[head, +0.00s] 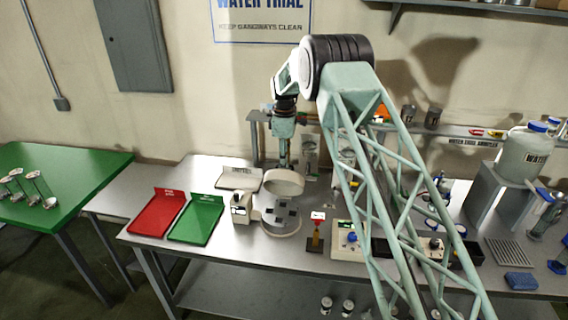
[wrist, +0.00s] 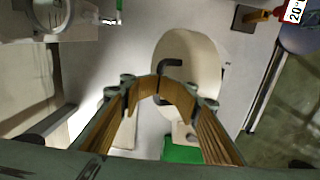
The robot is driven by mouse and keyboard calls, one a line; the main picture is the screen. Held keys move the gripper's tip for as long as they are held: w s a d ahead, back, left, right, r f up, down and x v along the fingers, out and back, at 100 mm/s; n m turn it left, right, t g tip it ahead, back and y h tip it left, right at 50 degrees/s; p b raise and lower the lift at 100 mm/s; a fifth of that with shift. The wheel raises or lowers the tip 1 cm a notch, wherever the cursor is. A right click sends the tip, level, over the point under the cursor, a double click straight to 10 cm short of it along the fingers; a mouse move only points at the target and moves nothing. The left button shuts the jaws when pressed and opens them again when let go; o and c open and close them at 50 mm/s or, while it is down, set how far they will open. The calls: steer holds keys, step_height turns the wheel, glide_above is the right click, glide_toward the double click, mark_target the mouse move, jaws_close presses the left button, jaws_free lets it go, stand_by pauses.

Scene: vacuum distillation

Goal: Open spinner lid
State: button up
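The spinner (head: 281,222) stands on the grey bench in the head view, a pale round body with dark slots showing inside. Its cream lid (head: 284,182) is raised and tilted above the body, so the spinner is open. My gripper (head: 283,163) points down just behind the lid's upper edge, its fingertips hidden there. My gripper's tan fingers (wrist: 158,86) curve inward close to the handle's lower end. I cannot tell whether they clasp it.
A red tray (head: 157,214) and a green tray (head: 198,218) lie left of the spinner. A small white device (head: 241,207) stands close to its left side. A small stand with a red-topped sign (head: 316,230) and a control box (head: 348,241) are to its right.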

steer(key=shift+s+f, duration=0.1)
steer(key=shift+r, duration=0.5)
step_height(320, 180, up, 11)
steer(key=shift+s, duration=0.35)
steer(key=shift+c, duration=0.3)
steer(key=c, duration=0.5)
steer(key=shift+d+n, duration=0.1)
steer(key=shift+n, duration=0.2)
jaws_close()
steer(key=s+f+n+t+b, duration=0.2)
steer(key=s+n+t+b, duration=0.3)
steer(key=n, duration=1.2)
steer(key=shift+s+n+t+b, duration=0.3)
steer(key=shift+s+t+b, duration=0.15)
steer(key=shift+s, duration=0.6)
